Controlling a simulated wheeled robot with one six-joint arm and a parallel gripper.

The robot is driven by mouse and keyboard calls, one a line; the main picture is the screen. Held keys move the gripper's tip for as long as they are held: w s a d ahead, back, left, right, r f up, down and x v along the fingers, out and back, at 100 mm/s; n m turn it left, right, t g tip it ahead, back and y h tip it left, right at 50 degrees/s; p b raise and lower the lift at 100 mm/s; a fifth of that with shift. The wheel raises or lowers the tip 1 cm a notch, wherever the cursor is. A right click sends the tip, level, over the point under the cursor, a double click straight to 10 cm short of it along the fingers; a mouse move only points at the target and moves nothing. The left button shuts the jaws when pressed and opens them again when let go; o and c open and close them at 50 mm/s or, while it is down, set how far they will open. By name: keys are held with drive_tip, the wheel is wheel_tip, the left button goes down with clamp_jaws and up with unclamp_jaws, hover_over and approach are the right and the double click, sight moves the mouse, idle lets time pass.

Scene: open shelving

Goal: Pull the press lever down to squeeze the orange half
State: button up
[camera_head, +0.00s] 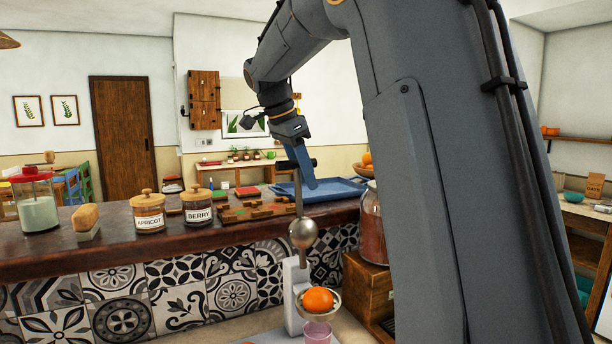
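The press (291,295) is a white stand on the lower counter, with a metal dome (303,232) above a shallow cup (333,304). The orange half (318,299) sits in the cup, with a clear gap below the dome. The press lever (299,195) is a thin rod standing nearly upright above the dome, with a short dark crosspiece at its top. My gripper (307,172) points down, and its blue finger overlaps the lever's top in the picture. I cannot tell whether it touches the lever. The gripper's opening is seen edge-on.
A pinkish glass (317,334) stands under the cup. A large jar (373,228) on a wooden crate (368,290) is close on the right. The raised counter behind holds apricot (148,213) and berry (197,207) jars and a blue tray (330,190). My arm hides much of the right side.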

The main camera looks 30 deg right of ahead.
drive_tip(key=shift+d+f, duration=0.2)
drive_tip(key=shift+f, duration=0.3)
clamp_jaws()
